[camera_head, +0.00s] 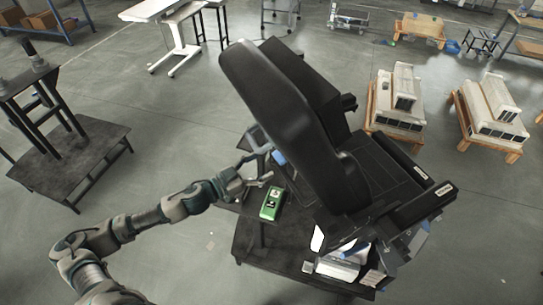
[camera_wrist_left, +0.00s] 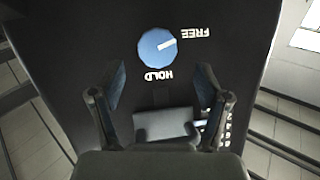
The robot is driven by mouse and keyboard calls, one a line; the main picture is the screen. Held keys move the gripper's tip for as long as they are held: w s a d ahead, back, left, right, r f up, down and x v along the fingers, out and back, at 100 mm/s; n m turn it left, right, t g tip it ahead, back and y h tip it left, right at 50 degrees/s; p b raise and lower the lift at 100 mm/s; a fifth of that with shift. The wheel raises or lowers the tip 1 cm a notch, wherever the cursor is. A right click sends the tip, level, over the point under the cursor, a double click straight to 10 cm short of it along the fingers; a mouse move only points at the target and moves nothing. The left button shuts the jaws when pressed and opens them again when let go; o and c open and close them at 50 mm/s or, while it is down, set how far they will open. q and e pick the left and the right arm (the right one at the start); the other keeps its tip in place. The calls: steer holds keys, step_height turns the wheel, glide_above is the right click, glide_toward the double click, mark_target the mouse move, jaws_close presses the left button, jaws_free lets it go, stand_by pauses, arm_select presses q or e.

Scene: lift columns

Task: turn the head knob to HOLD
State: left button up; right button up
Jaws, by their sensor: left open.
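The head knob (camera_wrist_left: 158,47) is a round blue dial on a dark panel in the left wrist view. Its white pointer mark points right and slightly up, toward the upside-down FREE label (camera_wrist_left: 196,33). The upside-down HOLD label (camera_wrist_left: 159,76) is below the knob in this view. My left gripper (camera_wrist_left: 161,82) is open and empty, its two fingers apart below the knob and not around it. In the head view the left gripper (camera_head: 262,168) is at the left side of the large black seat-like unit (camera_head: 290,105). My right gripper is not in view.
A green device (camera_head: 271,203) lies on the dark stand (camera_head: 247,240) below my left gripper. White boxes (camera_head: 340,268) are at the unit's lower side. A dark bench (camera_head: 75,165) stands at the left. Open grey floor lies between it and the unit.

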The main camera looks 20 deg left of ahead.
mark_target(279, 157)
arm_select(q)
steer(key=p+x, duration=0.1)
steer(key=x, duration=0.4)
steer(key=shift+s+d, duration=0.15)
steer(key=shift+c, duration=0.3)
steer(key=shift+a, duration=0.3)
steer(key=c, duration=0.4)
steer(key=shift+s+d, duration=0.1)
steer(key=c, duration=0.7)
